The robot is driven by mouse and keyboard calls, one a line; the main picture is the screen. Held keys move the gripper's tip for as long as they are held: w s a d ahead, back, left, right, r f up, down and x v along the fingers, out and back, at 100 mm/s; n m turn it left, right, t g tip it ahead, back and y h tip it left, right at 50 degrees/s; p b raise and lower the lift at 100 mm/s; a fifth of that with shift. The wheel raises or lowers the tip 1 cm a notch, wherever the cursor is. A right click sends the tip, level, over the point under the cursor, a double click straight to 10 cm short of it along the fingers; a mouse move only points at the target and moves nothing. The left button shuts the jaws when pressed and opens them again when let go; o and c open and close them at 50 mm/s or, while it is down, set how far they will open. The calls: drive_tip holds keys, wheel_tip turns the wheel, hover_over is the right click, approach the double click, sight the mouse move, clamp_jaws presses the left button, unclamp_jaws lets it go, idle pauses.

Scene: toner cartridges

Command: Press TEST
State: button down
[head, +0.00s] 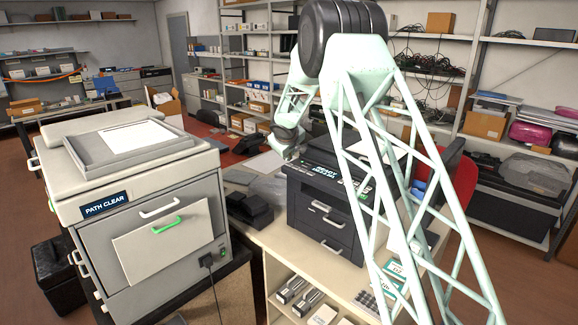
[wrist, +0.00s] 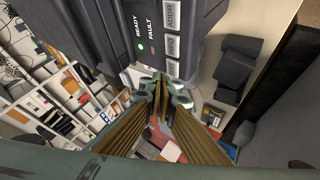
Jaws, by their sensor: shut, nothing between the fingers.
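The dark printer (head: 318,208) stands on the pale counter. Its top front panel carries lettering and a group of light and green keys on the right. In the wrist view a column of grey buttons shows on the printer panel (wrist: 136,20). The top button (wrist: 171,14) reads ADDR; the lower labels are hard to read, so I cannot tell which is TEST. A READY light (wrist: 140,45) glows green beside a dark FAULT light (wrist: 153,50). My gripper (wrist: 162,82) is shut and empty, its tips close to the lowest visible button; contact is unclear. It also shows above the printer's left side (head: 288,150).
A large beige machine (head: 150,215) marked PATH CLEAR stands at left with a paper tray on top. A black device (head: 250,208) sits between the two machines. Small items fill the counter's lower shelf. Stocked shelving (head: 440,70) lines the back.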

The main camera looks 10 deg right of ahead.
sight(288, 165)
drive_tip(key=shift+f+b, duration=0.85)
drive_tip(key=shift+b, duration=0.35)
idle(1.5)
drive_tip(key=shift+r, duration=0.25)
drive_tip(key=shift+r+p, duration=0.55)
drive_tip(key=shift+r, duration=0.05)
idle(0.5)
drive_tip(key=shift+r+p, duration=1.8)
drive_tip(key=shift+r, duration=0.7)
